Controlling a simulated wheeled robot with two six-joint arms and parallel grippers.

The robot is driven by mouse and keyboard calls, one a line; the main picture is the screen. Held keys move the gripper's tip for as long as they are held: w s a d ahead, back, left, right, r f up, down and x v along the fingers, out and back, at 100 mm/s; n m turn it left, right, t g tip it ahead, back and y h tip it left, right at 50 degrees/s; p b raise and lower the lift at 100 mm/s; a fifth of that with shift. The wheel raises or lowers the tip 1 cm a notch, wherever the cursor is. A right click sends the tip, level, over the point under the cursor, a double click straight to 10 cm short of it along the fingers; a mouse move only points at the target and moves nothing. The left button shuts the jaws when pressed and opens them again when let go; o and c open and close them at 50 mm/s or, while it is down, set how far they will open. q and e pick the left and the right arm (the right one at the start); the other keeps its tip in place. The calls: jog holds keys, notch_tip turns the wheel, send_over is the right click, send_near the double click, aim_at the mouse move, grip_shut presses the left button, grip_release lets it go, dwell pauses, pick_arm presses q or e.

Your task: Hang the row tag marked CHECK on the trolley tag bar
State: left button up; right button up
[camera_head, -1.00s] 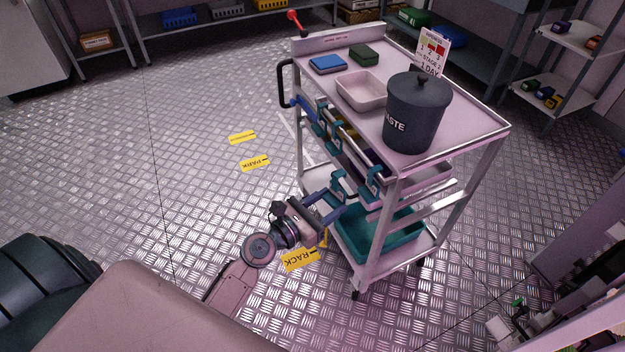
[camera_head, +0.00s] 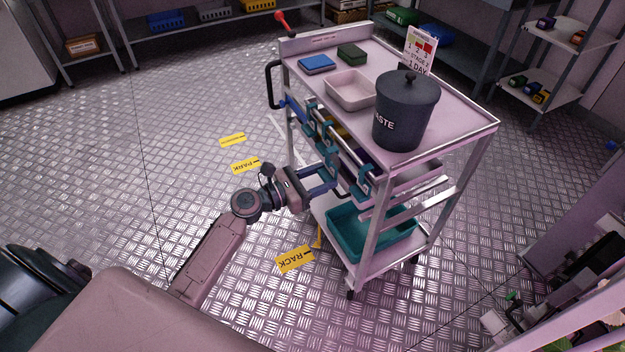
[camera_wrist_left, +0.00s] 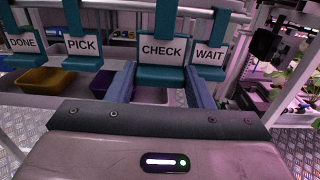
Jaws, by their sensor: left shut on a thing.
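The CHECK tag (camera_wrist_left: 162,52) is a teal tag with a white label and an upright teal hook. In the left wrist view it stands between the two fingers of my left gripper (camera_wrist_left: 160,85), which is shut on it. The DONE tag (camera_wrist_left: 22,44), PICK tag (camera_wrist_left: 83,46) and WAIT tag (camera_wrist_left: 209,54) hang beside it. In the head view my left gripper (camera_head: 326,181) is at the trolley's near long side, by the tag bar. I cannot tell whether the CHECK hook touches the bar. My right gripper is not in view.
The trolley (camera_head: 463,137) carries a dark waste bin (camera_head: 405,112), a pale tray (camera_head: 350,92) and blue and green boxes on top. A teal bin (camera_head: 372,236) sits on its lower shelf. Open floor lies left of it. A rack stands at the right edge.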

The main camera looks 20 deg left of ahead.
pick_arm(q)
jog(key=shift+x, duration=2.75)
jog(key=shift+f+b, duration=0.25)
jog(key=shift+b, duration=0.15)
jog(key=shift+f+b, duration=0.3)
jog(key=shift+f, duration=0.15)
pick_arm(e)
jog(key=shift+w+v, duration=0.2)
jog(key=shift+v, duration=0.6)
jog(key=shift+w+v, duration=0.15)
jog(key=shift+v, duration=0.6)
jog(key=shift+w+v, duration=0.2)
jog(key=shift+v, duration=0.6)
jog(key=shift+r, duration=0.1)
pick_arm(q)
jog(key=o, duration=1)
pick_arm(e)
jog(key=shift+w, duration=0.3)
